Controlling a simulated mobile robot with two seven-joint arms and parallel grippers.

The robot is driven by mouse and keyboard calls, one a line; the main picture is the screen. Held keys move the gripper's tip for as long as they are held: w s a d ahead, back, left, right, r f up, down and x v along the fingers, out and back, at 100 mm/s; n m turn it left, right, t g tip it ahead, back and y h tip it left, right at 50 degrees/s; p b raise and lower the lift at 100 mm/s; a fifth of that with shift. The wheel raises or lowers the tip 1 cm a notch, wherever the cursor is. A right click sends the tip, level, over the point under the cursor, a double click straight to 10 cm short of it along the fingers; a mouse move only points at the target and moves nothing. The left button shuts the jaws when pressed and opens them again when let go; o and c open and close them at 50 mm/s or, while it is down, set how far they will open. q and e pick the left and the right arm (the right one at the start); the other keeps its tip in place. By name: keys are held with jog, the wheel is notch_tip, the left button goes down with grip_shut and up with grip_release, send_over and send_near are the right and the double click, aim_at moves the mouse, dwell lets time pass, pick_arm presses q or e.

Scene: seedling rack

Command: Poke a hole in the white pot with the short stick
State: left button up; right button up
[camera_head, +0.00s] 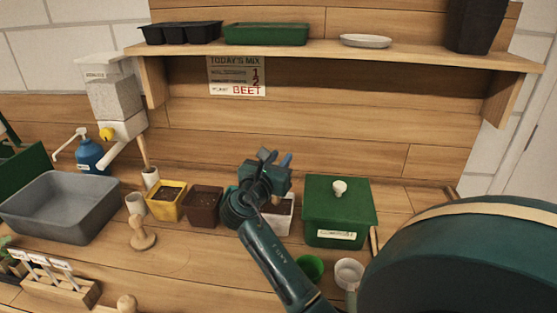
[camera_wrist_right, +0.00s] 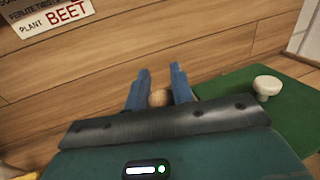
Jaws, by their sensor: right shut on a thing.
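The white pot (camera_head: 287,219) stands on the bench between a brown pot and a green lidded box, partly hidden by my right arm. My right gripper (camera_head: 276,160) is above and slightly behind the white pot. In the right wrist view, its two blue fingers (camera_wrist_right: 158,90) are shut on a stick, the short stick as far as I can tell, whose rounded wooden end (camera_wrist_right: 159,98) shows between them. The rest of the stick is hidden, so its length and tip cannot be seen. My left gripper is not in view.
A brown pot (camera_head: 203,207) and a yellow pot (camera_head: 167,203) stand left of the white pot. The green lidded box (camera_head: 338,213) is close on the right. A green cup (camera_head: 310,267) and white cup (camera_head: 348,273) stand in front. A shelf (camera_head: 330,50) runs above.

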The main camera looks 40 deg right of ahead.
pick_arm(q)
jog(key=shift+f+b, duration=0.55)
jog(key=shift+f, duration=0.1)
pick_arm(e)
jog(key=shift+f, duration=2.25)
dwell(1.4)
